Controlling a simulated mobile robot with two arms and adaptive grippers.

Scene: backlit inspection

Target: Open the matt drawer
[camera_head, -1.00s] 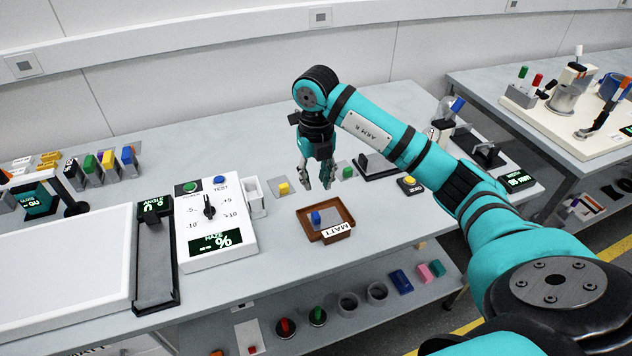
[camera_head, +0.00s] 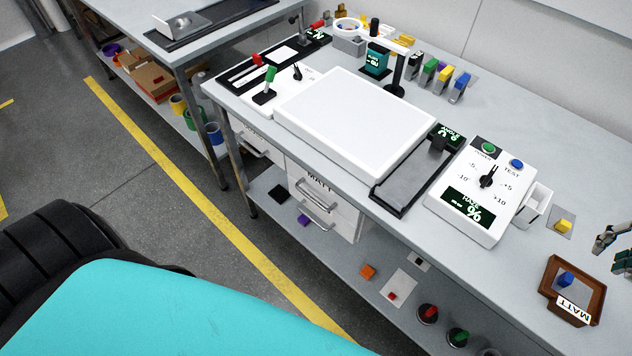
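The drawer marked MATT (camera_head: 335,208) is a white front with metal bar handles under the table, below the white light panel. It looks shut. My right gripper (camera_head: 612,256) is at the right edge, partly cut off, above the table near the brown tray. Its fingers look apart and hold nothing that I can see. It is far to the right of the drawer. My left gripper is not in view; a teal part of mine fills the bottom left.
Another drawer (camera_head: 256,143) is to the left. The brown tray (camera_head: 597,300), also labelled MATT, holds a blue-topped piece. The haze meter (camera_head: 480,205) and light panel (camera_head: 355,120) stand on the table. A lower shelf (camera_head: 345,270) carries small items. Floor in front is clear.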

